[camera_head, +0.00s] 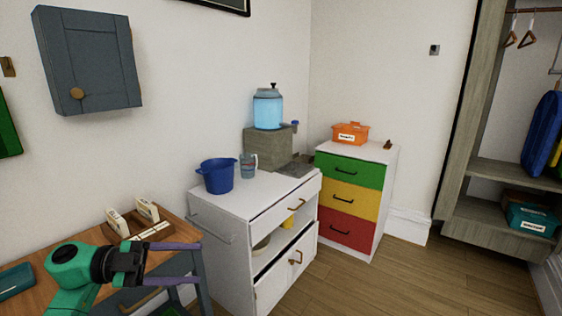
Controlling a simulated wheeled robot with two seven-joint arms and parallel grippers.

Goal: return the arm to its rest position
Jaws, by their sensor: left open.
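My left arm (70,268), green with a black wrist, comes in from the lower left. Its gripper (176,262) is open and empty, with two purple fingers spread apart and pointing right. It is in front of the right end of the wooden table (75,247) and hides part of that table and its drawer front. My right gripper does not show.
A white cabinet (222,242) with a blue pot (217,176), a cup (248,166) and a water dispenser (267,110) stands right of the gripper. A wooden tray (149,233) lies on the table. Coloured drawers (350,200) stand farther back. Floor at the right (420,280) is clear.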

